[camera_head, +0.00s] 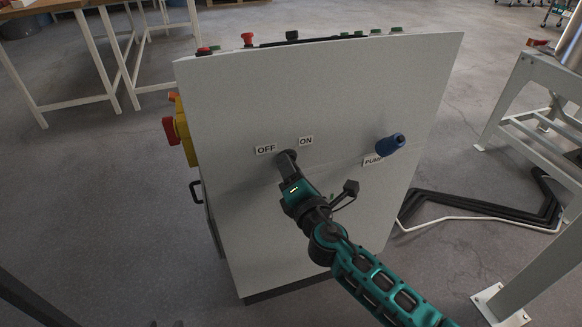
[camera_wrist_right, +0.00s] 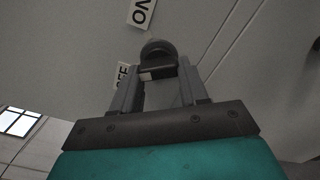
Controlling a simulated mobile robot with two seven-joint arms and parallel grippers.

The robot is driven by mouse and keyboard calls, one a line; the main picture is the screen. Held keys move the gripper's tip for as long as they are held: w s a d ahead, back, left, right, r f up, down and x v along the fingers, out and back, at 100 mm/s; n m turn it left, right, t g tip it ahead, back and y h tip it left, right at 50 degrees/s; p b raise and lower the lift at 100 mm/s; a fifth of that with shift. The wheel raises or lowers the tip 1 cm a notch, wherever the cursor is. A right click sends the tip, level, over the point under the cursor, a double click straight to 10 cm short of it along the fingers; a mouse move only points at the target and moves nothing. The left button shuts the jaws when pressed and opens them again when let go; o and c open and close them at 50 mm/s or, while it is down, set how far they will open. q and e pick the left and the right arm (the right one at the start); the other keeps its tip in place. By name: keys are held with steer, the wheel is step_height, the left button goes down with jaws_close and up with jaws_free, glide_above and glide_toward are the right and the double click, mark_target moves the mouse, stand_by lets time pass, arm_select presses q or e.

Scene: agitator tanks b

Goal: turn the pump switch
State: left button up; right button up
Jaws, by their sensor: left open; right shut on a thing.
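The pump switch is a dark round knob on the front of a pale grey cabinet (camera_head: 330,100), beside the OFF label (camera_head: 265,149) and the ON label (camera_head: 306,141). In the right wrist view the knob (camera_wrist_right: 159,48) sits between the two fingers. My right gripper (camera_head: 288,160) is shut on it, with the arm reaching in from the lower right; the gripper hides most of the knob in the head view. The knob's exact angle is hard to tell. My left gripper is in neither view.
A blue connector (camera_head: 390,144) sticks out right of the switch, by the PUMP label (camera_head: 373,160). A yellow and red switch (camera_head: 180,130) juts from the cabinet's left side. Several buttons line its top. A metal frame (camera_head: 520,100) stands at right, a table (camera_head: 90,10) at back left.

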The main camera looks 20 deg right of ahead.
steer(key=shift+f+n+p, duration=0.1)
steer(key=shift+n+p, duration=0.2)
steer(key=shift+n, duration=0.9)
steer(key=o, duration=1.1)
steer(key=shift+c, duration=0.2)
steer(key=s, duration=1.3)
steer(key=shift+d, duration=0.25)
